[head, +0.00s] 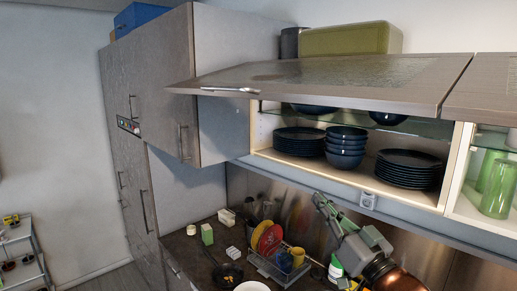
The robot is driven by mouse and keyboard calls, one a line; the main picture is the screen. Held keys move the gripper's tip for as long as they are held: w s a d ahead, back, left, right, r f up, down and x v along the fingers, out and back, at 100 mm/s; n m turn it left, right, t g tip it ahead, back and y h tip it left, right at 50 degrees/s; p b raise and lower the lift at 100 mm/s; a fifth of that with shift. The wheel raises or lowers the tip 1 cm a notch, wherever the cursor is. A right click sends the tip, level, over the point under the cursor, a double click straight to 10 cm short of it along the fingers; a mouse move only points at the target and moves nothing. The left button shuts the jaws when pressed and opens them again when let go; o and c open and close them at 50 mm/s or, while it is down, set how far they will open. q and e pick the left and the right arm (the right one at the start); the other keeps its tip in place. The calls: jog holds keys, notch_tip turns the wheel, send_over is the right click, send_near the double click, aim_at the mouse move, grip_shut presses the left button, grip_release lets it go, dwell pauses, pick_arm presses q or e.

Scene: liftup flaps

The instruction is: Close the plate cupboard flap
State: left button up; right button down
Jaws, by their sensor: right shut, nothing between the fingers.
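The plate cupboard flap (320,78) is a wood-grain panel that stands lifted and tilted out over the open cupboard. A metal handle (228,89) shows at its lower left edge. The cupboard (252,128) below it holds dark blue plates (299,141) and a stack of bowls (346,142). My right gripper (322,203) is below the cupboard, in front of the backsplash, apart from the flap. It is shut and empty. My left gripper is not in view.
A second raised flap (488,92) adjoins on the right, with green glasses (500,188) below it. Tall cabinets (160,92) stand at the left. The counter below holds a dish rack (277,268) and a pan (227,275).

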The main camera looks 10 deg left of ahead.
aim_at(260, 89)
jog(key=s+a+r+n+g+y, duration=0.2)
jog(key=s+a+r+n+y, duration=0.15)
jog(key=s+r, duration=0.55)
jog(key=s+a+r+n+g+y, duration=0.15)
jog(key=s+a+r+y, duration=0.3)
jog(key=r, duration=0.85)
jog(key=shift+n+t, duration=0.25)
jog(key=shift+n, duration=0.05)
jog(key=p+x, duration=0.3)
jog(key=x, duration=0.5)
jog(key=shift+a, duration=0.15)
jog(key=shift+w+a+r, duration=0.2)
jog(key=shift+w+a, duration=0.1)
jog(key=shift+w, duration=0.05)
jog(key=shift+f, duration=0.1)
